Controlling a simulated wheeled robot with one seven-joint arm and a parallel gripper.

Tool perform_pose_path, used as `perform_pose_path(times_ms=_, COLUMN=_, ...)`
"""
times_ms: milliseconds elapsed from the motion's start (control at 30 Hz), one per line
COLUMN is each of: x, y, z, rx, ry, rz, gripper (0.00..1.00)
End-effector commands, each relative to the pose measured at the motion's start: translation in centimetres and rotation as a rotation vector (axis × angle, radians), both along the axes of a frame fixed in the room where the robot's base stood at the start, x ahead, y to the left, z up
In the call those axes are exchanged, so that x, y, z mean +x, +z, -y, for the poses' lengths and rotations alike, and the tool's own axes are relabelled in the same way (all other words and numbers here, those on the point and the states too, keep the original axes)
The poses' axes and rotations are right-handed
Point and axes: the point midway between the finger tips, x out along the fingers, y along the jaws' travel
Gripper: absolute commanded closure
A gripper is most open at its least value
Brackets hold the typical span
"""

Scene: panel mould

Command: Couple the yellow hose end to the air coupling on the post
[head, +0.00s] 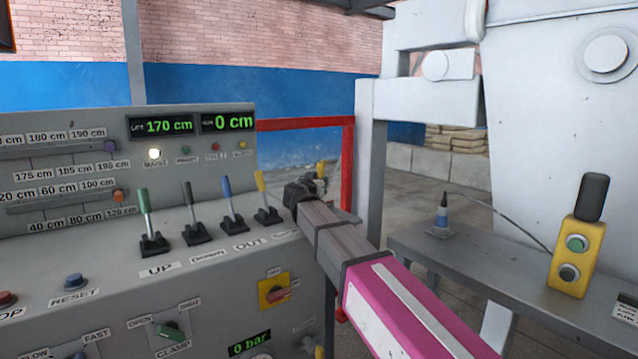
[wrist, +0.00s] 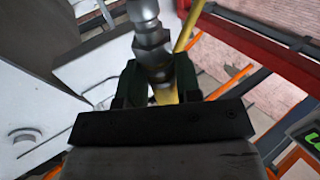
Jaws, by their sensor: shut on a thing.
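My gripper (head: 308,190) is past the right end of the control console, its dark jaws seen from behind. In the wrist view, my gripper (wrist: 157,75) has its two dark green fingers closed on the yellow hose end (wrist: 165,96). A silver metal fitting (wrist: 151,40), apparently the air coupling, is in line with the hose end and close against it. I cannot tell whether the two are locked together. A small yellow part (head: 321,168) shows just beyond the jaws in the head view. The fingers hide most of the hose end.
The grey console (head: 100,240) with several coloured levers stands close to the left of my arm. A red frame (head: 349,165) and a grey upright (head: 368,150) stand behind the gripper. A yellow button box (head: 577,255) and a small cone-shaped object (head: 441,215) are on the right.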

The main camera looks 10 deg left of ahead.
Motion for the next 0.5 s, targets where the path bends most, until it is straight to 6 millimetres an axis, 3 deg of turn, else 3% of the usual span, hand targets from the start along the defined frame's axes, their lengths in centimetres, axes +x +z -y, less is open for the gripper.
perform_pose_path(times_ms=500, x=0.0, y=-1.1, z=0.0, rx=0.0, ry=0.0, rz=0.001, gripper=0.95)
